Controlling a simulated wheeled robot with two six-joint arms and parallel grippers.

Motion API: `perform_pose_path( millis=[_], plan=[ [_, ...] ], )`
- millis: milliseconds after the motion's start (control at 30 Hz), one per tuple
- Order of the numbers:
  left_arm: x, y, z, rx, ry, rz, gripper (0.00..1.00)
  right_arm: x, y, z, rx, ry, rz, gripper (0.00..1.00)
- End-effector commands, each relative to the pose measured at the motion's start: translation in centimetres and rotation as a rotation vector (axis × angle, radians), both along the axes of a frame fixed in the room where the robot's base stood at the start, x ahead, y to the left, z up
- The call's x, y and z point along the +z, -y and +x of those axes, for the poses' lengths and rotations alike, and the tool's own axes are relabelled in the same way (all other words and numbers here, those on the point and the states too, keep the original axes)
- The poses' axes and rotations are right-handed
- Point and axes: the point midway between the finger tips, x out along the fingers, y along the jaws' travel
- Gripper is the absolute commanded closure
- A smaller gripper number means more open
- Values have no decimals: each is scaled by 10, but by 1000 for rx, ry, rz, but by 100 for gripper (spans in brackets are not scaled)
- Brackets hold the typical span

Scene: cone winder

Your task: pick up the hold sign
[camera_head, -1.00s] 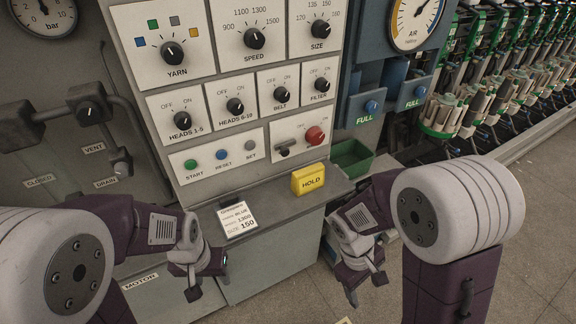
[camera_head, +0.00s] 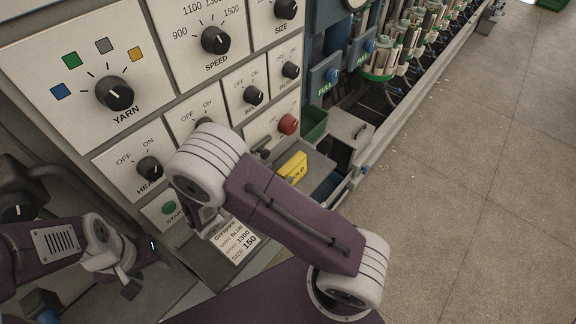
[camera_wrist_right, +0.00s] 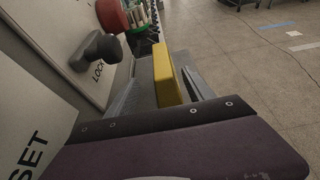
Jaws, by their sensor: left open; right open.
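The yellow hold sign (camera_head: 292,167) stands on the grey ledge below the control panel, partly hidden behind my right arm in the head view. In the right wrist view the sign (camera_wrist_right: 166,74) stands upright just beyond my right gripper, seen nearly edge-on. The gripper's purple housing (camera_wrist_right: 185,145) fills the bottom of that view. It is open and does not hold the sign; its fingertips are hard to make out. My left gripper (camera_head: 146,268) is open and empty at the lower left, away from the sign.
A dark knob (camera_wrist_right: 97,50) and a red knob (camera_wrist_right: 112,15) stick out from the panel left of the sign. A white settings card (camera_head: 236,240) lies on the ledge (camera_head: 205,262). A green bin (camera_head: 314,124) is behind the sign. Open floor lies to the right.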

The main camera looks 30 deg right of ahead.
Motion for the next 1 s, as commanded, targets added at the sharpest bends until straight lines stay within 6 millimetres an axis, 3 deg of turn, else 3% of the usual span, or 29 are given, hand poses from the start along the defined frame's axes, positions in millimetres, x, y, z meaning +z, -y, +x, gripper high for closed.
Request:
perform_pose_path(
  millis=[100,333,600,833,867,1000],
  plan=[
    [5,0,0,0,0,0,49,-5,17,6,-4,-2,-1,39],
    [8,0,0,0,0,0,49,-9,29,10,-4,-2,1,39],
    [19,0,0,0,0,0,49,-23,68,24,-5,-1,2,39],
    [18,0,0,0,0,0,49,-25,70,26,-3,0,3,39],
    [18,0,0,0,0,0,49,-25,70,26,-3,0,3,42],
    [18,0,0,0,0,0,49,-25,70,26,-3,0,2,80]
  ],
)
